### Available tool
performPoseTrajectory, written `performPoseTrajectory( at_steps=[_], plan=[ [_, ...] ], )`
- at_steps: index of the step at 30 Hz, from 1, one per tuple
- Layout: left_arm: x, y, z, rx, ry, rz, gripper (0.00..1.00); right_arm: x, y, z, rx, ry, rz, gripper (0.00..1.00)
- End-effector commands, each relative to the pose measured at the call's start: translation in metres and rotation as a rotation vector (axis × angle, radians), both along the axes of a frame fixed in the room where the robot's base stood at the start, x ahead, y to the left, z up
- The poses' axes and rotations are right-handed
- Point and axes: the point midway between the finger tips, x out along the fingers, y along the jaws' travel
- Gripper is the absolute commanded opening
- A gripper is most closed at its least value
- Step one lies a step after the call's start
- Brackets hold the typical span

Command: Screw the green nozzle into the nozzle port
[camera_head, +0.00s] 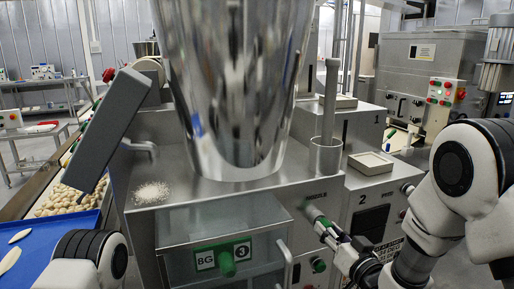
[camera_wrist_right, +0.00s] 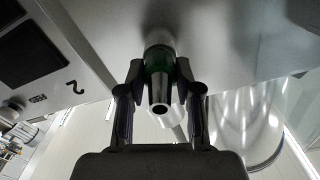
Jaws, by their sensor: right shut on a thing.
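The green nozzle (camera_wrist_right: 159,62) has a green band and a metal tip with a dark round opening that faces the right wrist camera. My right gripper (camera_wrist_right: 160,85) is shut on it, one dark finger on each side. Behind the nozzle, a short metal cylinder, the nozzle port (camera_wrist_right: 158,35), sticks out of the grey machine panel. The nozzle is in line with the port and appears to meet it; how far it is screwed in I cannot tell. In the head view my right gripper (camera_head: 343,240) is at the port (camera_head: 316,214) on the machine front. My left gripper is out of view.
A large shiny metal hopper (camera_head: 235,90) stands on the machine top. A blue tray (camera_head: 40,250) and a pasta conveyor (camera_head: 75,195) are at left.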

Motion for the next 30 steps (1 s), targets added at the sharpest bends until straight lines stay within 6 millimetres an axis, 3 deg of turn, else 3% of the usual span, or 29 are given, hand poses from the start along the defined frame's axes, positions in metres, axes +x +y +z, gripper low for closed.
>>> performPoseTrajectory(
  at_steps=[1, 9, 21, 30],
  plan=[
    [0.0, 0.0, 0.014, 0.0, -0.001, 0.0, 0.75, 0.0, 0.0, 0.006, 0.1, 0.039, 0.0, 0.0],
    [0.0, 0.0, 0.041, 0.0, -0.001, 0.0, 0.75, 0.001, 0.0, 0.005, 0.647, 0.237, 0.001, 0.0],
    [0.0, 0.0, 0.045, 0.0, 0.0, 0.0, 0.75, 0.001, 0.0, 0.003, 0.776, 0.282, 0.001, 0.0],
    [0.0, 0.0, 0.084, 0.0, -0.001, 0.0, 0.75, 0.001, 0.001, 0.007, 1.385, 0.504, 0.001, 0.0]
  ],
)
